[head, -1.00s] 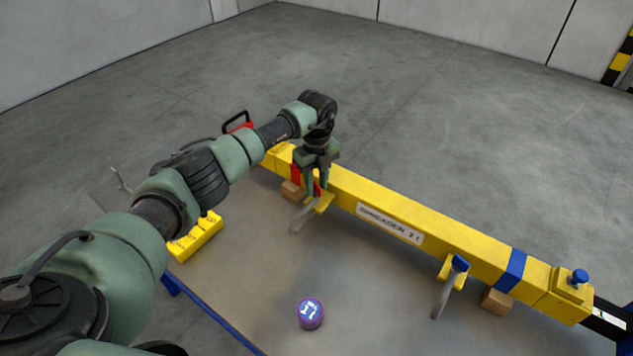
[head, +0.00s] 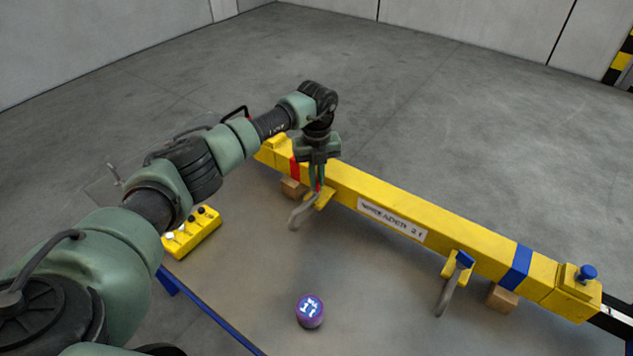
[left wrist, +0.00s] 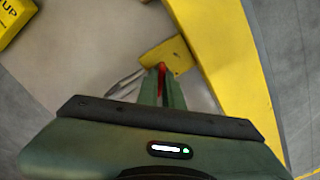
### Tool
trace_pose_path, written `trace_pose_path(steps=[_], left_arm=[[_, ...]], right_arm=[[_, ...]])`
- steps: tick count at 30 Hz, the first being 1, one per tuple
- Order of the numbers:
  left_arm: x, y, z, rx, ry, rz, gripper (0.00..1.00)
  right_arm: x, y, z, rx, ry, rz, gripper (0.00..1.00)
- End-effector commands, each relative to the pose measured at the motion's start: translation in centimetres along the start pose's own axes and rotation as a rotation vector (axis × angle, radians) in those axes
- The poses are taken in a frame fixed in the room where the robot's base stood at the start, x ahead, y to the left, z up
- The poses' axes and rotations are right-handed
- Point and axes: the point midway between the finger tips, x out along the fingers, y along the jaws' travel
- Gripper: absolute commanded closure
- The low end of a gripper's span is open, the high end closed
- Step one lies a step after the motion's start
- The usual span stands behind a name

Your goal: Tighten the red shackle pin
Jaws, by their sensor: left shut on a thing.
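The red shackle pin (left wrist: 162,67) shows as a thin red strip between the two fingers in the left wrist view. My left gripper (head: 317,186) points down and is shut on it, beside the yellow spreader beam (head: 450,229). The fingers hide most of the pin. A grey shackle (head: 300,213) hangs at a yellow lug (head: 320,199) just below the fingertips. In the left wrist view the lug (left wrist: 165,52) lies right at the fingertips. A second shackle (head: 448,290) with a blue pin (head: 464,260) is farther right on the beam. My right gripper is not in view.
The beam rests on wooden blocks (head: 502,298) on a grey table (head: 375,290). A purple round object (head: 310,311) with lit markings stands at the front. A yellow box with black knobs (head: 192,233) is left of the gripper. The front middle is mostly clear.

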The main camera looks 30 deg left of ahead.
Motion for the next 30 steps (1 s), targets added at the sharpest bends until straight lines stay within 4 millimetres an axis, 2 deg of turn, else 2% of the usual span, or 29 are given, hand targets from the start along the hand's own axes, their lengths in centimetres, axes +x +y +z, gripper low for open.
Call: trace_pose_path(steps=[1,9,30], left_arm=[[0.2,-0.1,0.1,0.045,-0.003,-0.002,1.0],[0.2,0.0,0.1,0.301,-0.002,-0.001,1.0],[0.0,-0.1,0.1,0.965,-0.003,-0.001,1.0]], right_arm=[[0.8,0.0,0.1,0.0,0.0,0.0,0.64],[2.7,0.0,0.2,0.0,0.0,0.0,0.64],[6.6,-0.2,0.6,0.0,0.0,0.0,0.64]])
